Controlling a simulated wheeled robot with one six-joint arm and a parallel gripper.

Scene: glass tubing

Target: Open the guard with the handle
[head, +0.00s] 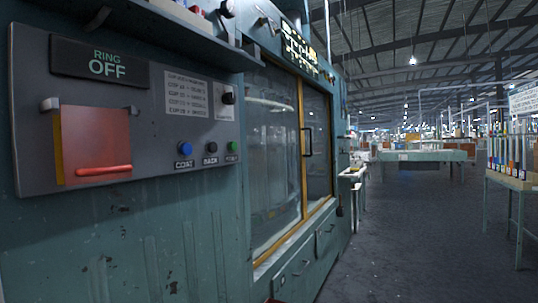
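A red guard flap (92,135) hangs over part of the grey control panel (200,165) at the left. It looks lowered, and a red bar handle (103,170) runs across its lower edge. Grey brackets sit by its top corners, and a yellow strip shows along its left side. What lies behind the flap is hidden. Further right, the machine has glass panes in a yellow frame (302,140), with a black handle (307,141) on the far pane; the panes look closed. My gripper is not in view.
A dark sign (99,60) reading "RING OFF" is above the flap. Blue (184,148), black and green buttons are right of it. A ledge (180,25) juts out above the panel. The floor (410,235) to the right is clear, with a table of tubes (512,180) beyond.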

